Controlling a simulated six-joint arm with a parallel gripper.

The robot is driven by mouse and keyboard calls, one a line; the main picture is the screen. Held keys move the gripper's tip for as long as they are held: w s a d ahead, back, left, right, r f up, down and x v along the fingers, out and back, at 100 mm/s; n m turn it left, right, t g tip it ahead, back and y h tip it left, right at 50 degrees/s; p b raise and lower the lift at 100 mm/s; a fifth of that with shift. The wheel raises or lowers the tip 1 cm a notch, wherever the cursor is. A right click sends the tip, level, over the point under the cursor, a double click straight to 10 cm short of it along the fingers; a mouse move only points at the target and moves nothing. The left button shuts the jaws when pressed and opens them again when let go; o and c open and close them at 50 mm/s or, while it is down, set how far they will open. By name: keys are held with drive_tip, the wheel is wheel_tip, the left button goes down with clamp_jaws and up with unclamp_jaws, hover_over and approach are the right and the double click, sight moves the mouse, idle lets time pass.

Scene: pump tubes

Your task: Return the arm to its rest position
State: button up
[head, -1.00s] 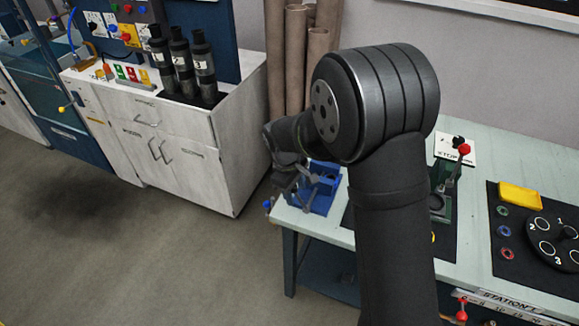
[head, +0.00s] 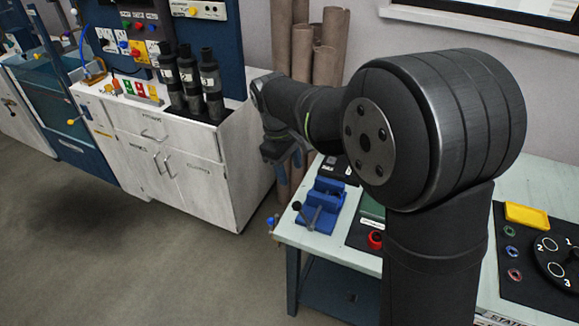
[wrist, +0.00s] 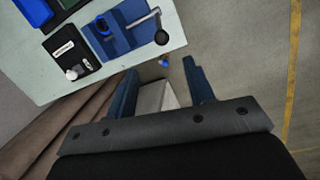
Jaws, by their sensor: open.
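My gripper (head: 285,155) is in the middle of the head view, at the end of my raised dark arm, above and beyond the left end of the pale green workbench (head: 340,254). In the wrist view my gripper (wrist: 160,78) shows two blue fingers spread apart with nothing held between them. A blue vise (head: 322,206) sits on the bench's left end, below and apart from the gripper. The vise also shows at the top of the wrist view (wrist: 120,38). My arm hides part of the bench.
A white cabinet (head: 200,180) with several black tubes (head: 210,84) on top stands to the left. Tall brown rolls (head: 325,62) lean at the wall behind the gripper. A yellow tray (head: 527,216) and black rotary plate (head: 560,262) are at right. Floor at left is clear.

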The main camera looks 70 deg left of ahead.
sight(299, 207)
drive_tip(key=shift+f, duration=0.1)
idle(0.4)
drive_tip(key=w+f, duration=0.1)
drive_tip(key=f, duration=0.4)
drive_tip(key=w+f, duration=0.1)
drive_tip(key=f, duration=0.5)
drive_tip(key=w+d+f, duration=0.1)
drive_tip(key=f, duration=0.5)
